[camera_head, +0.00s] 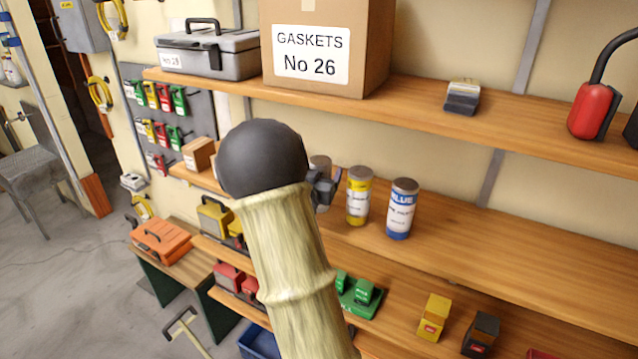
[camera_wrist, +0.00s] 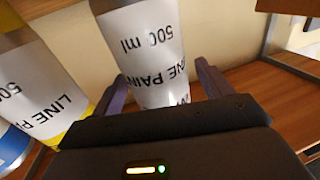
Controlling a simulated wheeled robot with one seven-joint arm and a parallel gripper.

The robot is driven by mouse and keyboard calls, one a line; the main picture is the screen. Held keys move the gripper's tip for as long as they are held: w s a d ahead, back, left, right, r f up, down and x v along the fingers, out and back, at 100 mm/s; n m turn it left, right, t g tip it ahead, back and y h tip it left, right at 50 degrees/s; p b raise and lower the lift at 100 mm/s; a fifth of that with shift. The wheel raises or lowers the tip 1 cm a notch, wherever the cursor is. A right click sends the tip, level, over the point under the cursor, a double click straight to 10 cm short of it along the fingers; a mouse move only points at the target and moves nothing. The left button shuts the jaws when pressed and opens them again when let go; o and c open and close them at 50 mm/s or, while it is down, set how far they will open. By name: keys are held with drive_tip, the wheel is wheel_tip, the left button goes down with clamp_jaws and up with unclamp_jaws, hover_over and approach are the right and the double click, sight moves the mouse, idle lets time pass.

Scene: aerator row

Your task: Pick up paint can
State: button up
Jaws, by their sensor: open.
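Three paint cans stand in a row on the middle shelf. The leftmost can (camera_head: 320,164) is mostly hidden behind my arm and gripper. A yellow-banded can (camera_head: 359,196) is beside it, then a blue-banded can (camera_head: 402,209). My gripper (camera_head: 325,188) is at the leftmost can. In the wrist view my gripper (camera_wrist: 161,72) is open, with one finger on each side of a can with a white "500 ml" label (camera_wrist: 152,45). I cannot tell whether the fingers touch it. The yellow can (camera_wrist: 42,85) and blue can (camera_wrist: 12,148) show at the left.
The upper shelf (camera_head: 410,95) overhangs the cans and holds a gaskets box (camera_head: 325,45), a grey toolbox (camera_head: 208,50) and a red item (camera_head: 595,100). A small cardboard box (camera_head: 198,153) is left of my arm. The middle shelf is clear right of the blue can.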

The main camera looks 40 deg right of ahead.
drive_tip(key=c, duration=1.4)
drive_tip(key=shift+w, duration=0.15)
drive_tip(key=shift+d+r, duration=0.1)
drive_tip(key=shift+r, duration=0.35)
wheel_tip(320, 180, up, 9)
drive_tip(key=shift+r+b, duration=0.1)
drive_tip(key=shift+b, duration=1.05)
